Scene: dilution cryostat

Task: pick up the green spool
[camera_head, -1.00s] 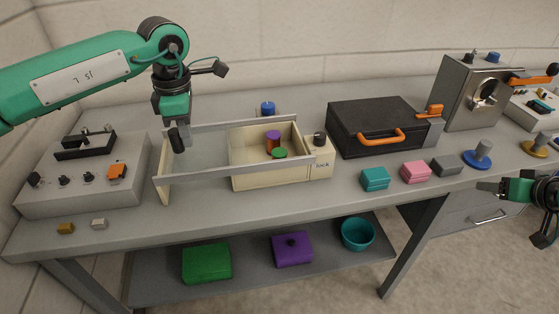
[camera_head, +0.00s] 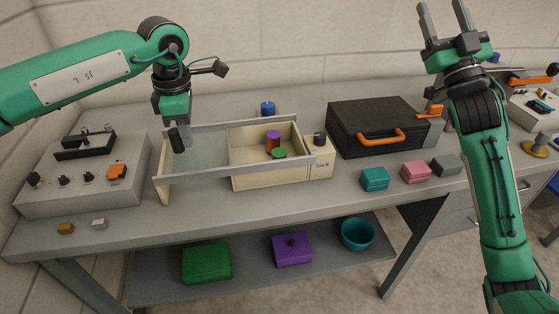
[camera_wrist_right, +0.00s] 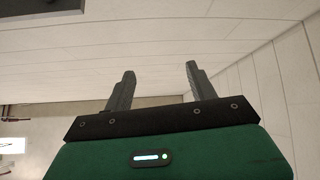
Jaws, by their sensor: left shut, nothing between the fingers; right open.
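The green spool (camera_head: 279,153) sits inside the cream open box (camera_head: 262,179), low near its front wall. An orange and purple spool (camera_head: 273,140) stands just behind it in the same box. My left gripper (camera_head: 178,140) is shut and empty, pointing down above the left part of the pulled-out drawer frame, left of the green spool. My right gripper (camera_head: 447,22) is open and empty, raised high at the upper right with its fingers pointing up. In the right wrist view its two fingers (camera_wrist_right: 157,90) stand apart against a blank wall.
A black case (camera_head: 375,122) with an orange handle stands right of the box. Teal (camera_head: 375,179), pink (camera_head: 415,171) and grey blocks lie in front of it. A control box (camera_head: 82,178) is at the left. A blue spool (camera_head: 267,108) stands behind the drawer.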

